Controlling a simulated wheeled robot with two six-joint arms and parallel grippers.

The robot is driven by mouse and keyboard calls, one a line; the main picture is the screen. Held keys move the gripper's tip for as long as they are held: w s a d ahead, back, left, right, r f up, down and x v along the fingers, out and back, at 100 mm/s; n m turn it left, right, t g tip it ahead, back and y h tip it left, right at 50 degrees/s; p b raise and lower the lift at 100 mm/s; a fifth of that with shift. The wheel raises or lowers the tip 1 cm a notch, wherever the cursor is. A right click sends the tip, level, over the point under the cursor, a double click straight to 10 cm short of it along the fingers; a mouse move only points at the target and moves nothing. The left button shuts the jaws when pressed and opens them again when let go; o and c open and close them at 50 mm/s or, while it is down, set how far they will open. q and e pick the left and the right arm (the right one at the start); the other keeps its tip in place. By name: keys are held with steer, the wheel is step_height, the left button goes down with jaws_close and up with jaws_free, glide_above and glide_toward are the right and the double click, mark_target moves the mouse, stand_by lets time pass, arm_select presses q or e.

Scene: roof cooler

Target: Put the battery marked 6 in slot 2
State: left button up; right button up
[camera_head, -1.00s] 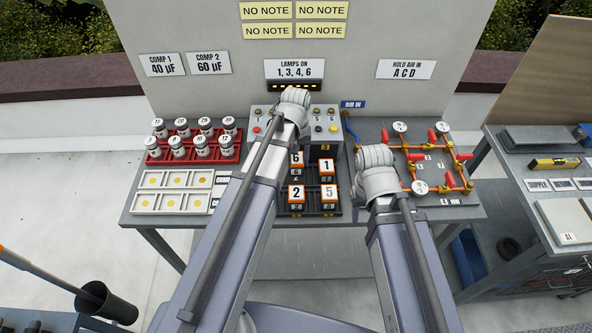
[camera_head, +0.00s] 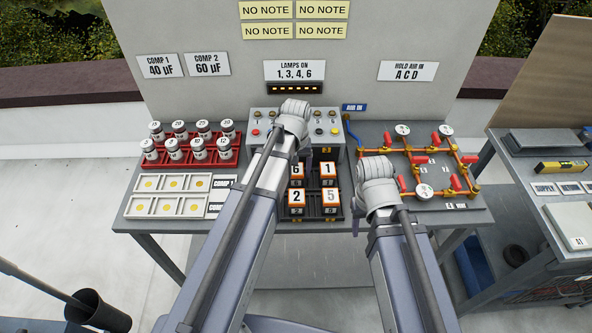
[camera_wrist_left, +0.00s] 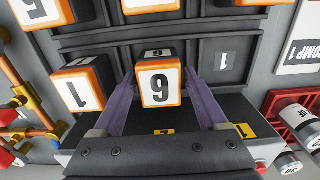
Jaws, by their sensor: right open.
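The battery marked 6 (camera_wrist_left: 160,88) is an orange-edged white-topped block with black sides. In the head view (camera_head: 297,171) it stands at the back left of the black tray (camera_head: 312,215), partly behind my left arm. In the left wrist view my left gripper (camera_wrist_left: 160,76) has a purple finger on each side of it, with narrow gaps showing, so it looks open around the battery. My right gripper (camera_head: 376,172) is right of the tray, its fingers hidden by its wrist. The grey battery unit (camera_head: 338,158) stands behind the tray; a 3 label shows, slot 2 is not clear.
Batteries 1 (camera_head: 328,170), 2 (camera_head: 296,197) and 5 (camera_head: 330,197) stand close around. A red capacitor rack (camera_head: 190,161) and a pale tray (camera_head: 168,207) are on the left. Orange pipework with gauges and valves (camera_head: 424,191) fills the right of the table.

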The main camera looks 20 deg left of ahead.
mark_target(296, 169)
arm_select(q)
steer(key=shift+o, duration=0.8)
steer(key=shift+r, duration=0.1)
step_height(296, 169, up, 12)
steer(key=p, duration=1.3)
steer(key=s+d+m+y, duration=0.1)
steer(key=s+d+m, duration=0.6)
steer(key=s+d, duration=0.3)
steer(key=s, duration=0.4)
steer(key=shift+s+d+r+b, duration=0.15)
steer(key=shift+d+b, duration=0.1)
steer(key=shift+b, duration=0.1)
